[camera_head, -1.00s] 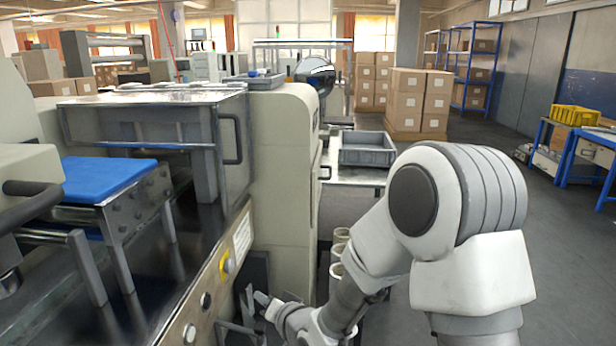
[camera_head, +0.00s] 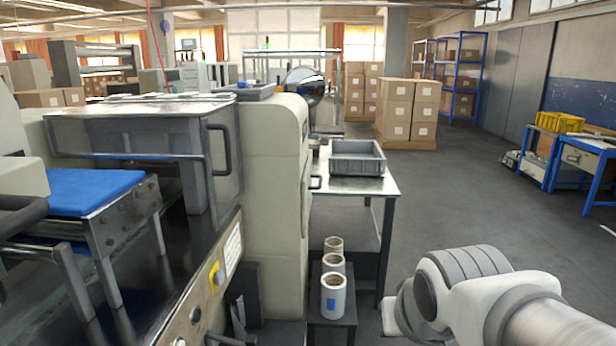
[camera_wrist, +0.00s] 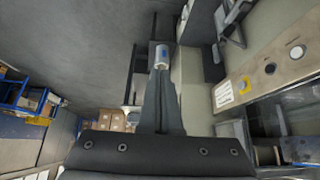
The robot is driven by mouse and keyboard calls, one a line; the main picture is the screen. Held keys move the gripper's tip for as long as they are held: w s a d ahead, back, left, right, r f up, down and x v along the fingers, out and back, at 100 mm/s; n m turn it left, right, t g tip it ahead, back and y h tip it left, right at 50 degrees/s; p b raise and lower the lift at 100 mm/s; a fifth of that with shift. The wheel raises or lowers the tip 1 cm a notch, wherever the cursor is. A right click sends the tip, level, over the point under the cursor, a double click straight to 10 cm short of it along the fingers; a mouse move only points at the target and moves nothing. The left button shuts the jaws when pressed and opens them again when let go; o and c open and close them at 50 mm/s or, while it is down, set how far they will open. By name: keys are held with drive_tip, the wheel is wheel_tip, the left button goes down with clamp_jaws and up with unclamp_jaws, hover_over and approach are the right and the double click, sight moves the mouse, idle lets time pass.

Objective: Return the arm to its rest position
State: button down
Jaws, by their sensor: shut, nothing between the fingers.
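My arm (camera_head: 465,290) is folded low at the right of the head view, clear of the machine. In that view my gripper's fingers cannot be made out. In the wrist view my gripper (camera_wrist: 160,78) points ahead with its dark fingers together and nothing between them. A pale roll with a blue patch (camera_wrist: 163,56) shows just beyond the fingertips, apart from them. In the head view several pale rolls stand in a row on a small dark stand, the nearest one (camera_head: 333,297) with a blue patch.
The wrapping machine (camera_head: 275,200) with its blue belt (camera_head: 90,190) fills the left. A metal table (camera_head: 385,186) holds a grey crate (camera_head: 357,168). Cartons (camera_head: 408,112) and blue benches (camera_head: 585,158) stand farther back. The floor (camera_head: 470,190) between them is open.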

drive_tip(key=s+d+g, duration=0.1)
drive_tip(key=s+d, duration=0.1)
drive_tip(key=s, duration=0.6)
wheel_tip(320, 180, up, 26)
drive_tip(key=p, duration=2.4)
drive_tip(key=shift+w+a+f+p, duration=0.15)
drive_tip(key=shift+a+f+p, duration=0.1)
drive_tip(key=shift+p, duration=0.1)
